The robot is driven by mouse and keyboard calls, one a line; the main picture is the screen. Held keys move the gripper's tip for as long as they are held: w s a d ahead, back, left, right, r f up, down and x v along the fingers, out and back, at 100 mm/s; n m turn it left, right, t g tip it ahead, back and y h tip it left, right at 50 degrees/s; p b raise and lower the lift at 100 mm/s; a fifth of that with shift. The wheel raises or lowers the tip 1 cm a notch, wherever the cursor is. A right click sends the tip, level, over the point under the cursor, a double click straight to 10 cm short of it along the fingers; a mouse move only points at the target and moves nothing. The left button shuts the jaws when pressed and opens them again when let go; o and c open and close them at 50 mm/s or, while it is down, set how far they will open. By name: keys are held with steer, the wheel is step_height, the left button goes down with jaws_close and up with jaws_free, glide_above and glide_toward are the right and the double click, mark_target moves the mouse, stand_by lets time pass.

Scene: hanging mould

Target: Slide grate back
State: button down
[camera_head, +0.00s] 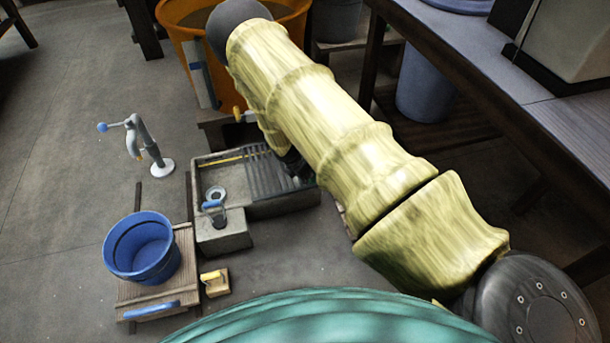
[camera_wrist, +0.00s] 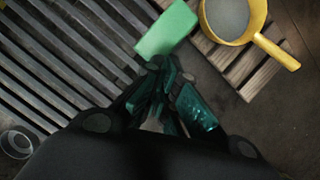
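The grate (camera_head: 272,174), a panel of dark grey parallel slats, covers the right part of a grey stone trough (camera_head: 226,176) in the head view. Its slats (camera_wrist: 75,55) fill the left of the wrist view. My gripper (camera_wrist: 178,92) has dark fingers with teal parts, set close together near the grate's right edge in the wrist view. Whether they touch the grate or hold anything is unclear. A light green block (camera_wrist: 167,28) lies just beyond the fingers at that edge. In the head view my arm hides most of the gripper and part of the grate.
A yellow pan (camera_wrist: 272,48) with grey contents sits on wooden slats (camera_wrist: 262,76) at the right in the wrist view. In the head view, a blue bucket (camera_head: 142,246), a grey stand (camera_head: 162,166) and an orange tub (camera_head: 187,15) surround the trough. A table (camera_head: 545,95) stands right.

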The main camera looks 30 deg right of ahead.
steer(key=s+a+r+p, duration=0.2)
steer(key=a+r+p, duration=0.2)
steer(key=a+r, duration=0.4)
steer(key=s+a+f+m+y, duration=0.1)
steer(key=s+a+f+m, duration=0.15)
steer(key=s, duration=0.45)
steer(key=s+a+f+m+g+y, duration=0.15)
steer(key=s+m, duration=0.25)
steer(key=s, duration=0.4)
steer(key=s+a+f+m+y, duration=0.1)
steer(key=s+a+m, duration=0.1)
steer(key=s+m, duration=0.35)
steer(key=s+a+r+m, duration=0.15)
steer(key=s+m, duration=0.35)
steer(key=s, duration=0.5)
steer(key=s+a+r+m, duration=0.1)
steer(key=s+r+m, duration=0.25)
steer(key=s, duration=0.65)
step_height(320, 180, up, 25)
steer(key=p, duration=2.6)
steer(key=shift+m+y, duration=0.35)
steer(key=shift+r+t, duration=0.1)
steer(key=shift+t, duration=0.15)
